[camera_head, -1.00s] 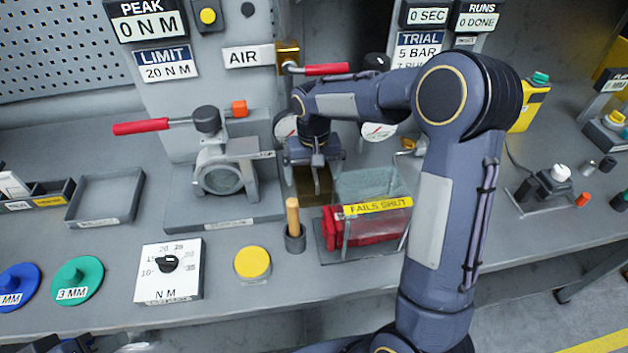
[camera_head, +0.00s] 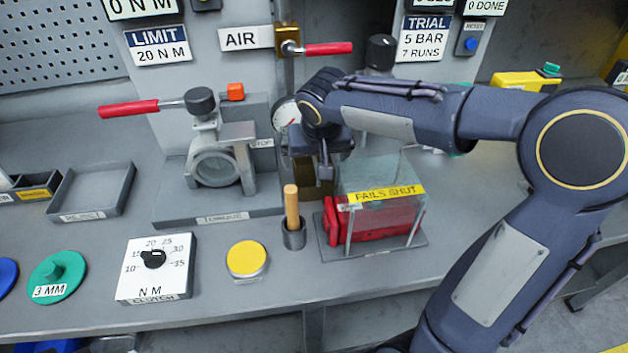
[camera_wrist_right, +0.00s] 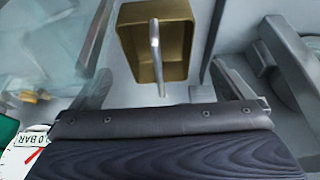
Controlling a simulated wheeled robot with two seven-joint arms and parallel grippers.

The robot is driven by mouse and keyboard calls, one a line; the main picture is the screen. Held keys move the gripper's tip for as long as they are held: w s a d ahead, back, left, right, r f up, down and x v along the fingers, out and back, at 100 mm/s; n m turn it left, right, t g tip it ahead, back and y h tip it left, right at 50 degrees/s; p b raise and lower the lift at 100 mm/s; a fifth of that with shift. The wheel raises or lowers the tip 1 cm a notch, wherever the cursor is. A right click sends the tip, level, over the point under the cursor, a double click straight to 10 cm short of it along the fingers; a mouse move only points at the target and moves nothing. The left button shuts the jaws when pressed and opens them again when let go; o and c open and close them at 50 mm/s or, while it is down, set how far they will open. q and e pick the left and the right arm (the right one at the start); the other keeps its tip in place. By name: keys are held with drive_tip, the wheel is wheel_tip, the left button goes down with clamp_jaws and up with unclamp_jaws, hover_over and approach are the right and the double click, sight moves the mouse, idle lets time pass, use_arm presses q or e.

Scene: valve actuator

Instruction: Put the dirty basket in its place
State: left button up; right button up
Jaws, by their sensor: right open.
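My right gripper (camera_head: 324,164) is over the bench, between the grey clamp fixture and the clear box labelled FAILS SHUT. In the right wrist view its jaws (camera_wrist_right: 166,88) are apart, with nothing seen held between them. In the head view this box (camera_head: 322,191) is mostly hidden behind my gripper. I see nothing clearly marked as a dirty basket; whether the brass box is it, I cannot tell. My left gripper is out of view.
The FAILS SHUT box (camera_head: 378,212) holds a red part. A wooden-handled tool (camera_head: 292,207) stands upright in a cup. The clamp fixture (camera_head: 214,165) has a red lever. A REJECT tray (camera_head: 92,190), a torque dial (camera_head: 155,268) and a yellow button (camera_head: 246,258) are on the left.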

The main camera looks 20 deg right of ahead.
drive_tip(key=x, duration=0.6)
drive_tip(key=shift+w+d+f, duration=0.15)
drive_tip(key=shift+w+f, duration=0.15)
drive_tip(key=c, duration=1.3)
drive_tip(key=shift+o, duration=0.2)
wheel_tip(320, 180, up, 18)
drive_tip(key=p, duration=0.2)
